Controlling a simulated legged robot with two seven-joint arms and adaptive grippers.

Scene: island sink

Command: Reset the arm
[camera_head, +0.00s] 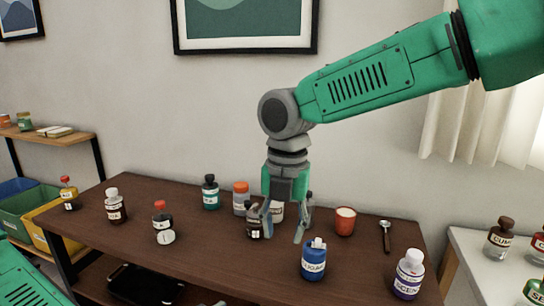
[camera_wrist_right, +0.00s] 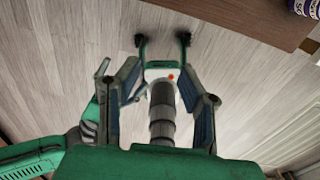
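My right arm (camera_head: 385,75) comes in from the right, its gripper (camera_head: 285,222) hanging fingers-down. In the head view it overlaps several small bottles on the brown table, but the right wrist view shows floor below it. In that wrist view the two fingers of the right gripper (camera_wrist_right: 168,100) are spread apart, with no held object visible. A grey ribbed cylinder (camera_wrist_right: 162,115) shows between them; I cannot tell what it is. A part of my left arm (camera_head: 25,283) shows at the lower left. What may be its gripper is partly visible at the left of the wrist view; its opening is unclear.
The brown table (camera_head: 215,250) holds several labelled bottles, a red cup (camera_head: 345,221) and a spoon (camera_head: 385,235). A purple-labelled bottle (camera_head: 409,275) stands near its right front. A white side table (camera_head: 465,262) with bottles is at right; green and yellow bins (camera_head: 22,205) are at left.

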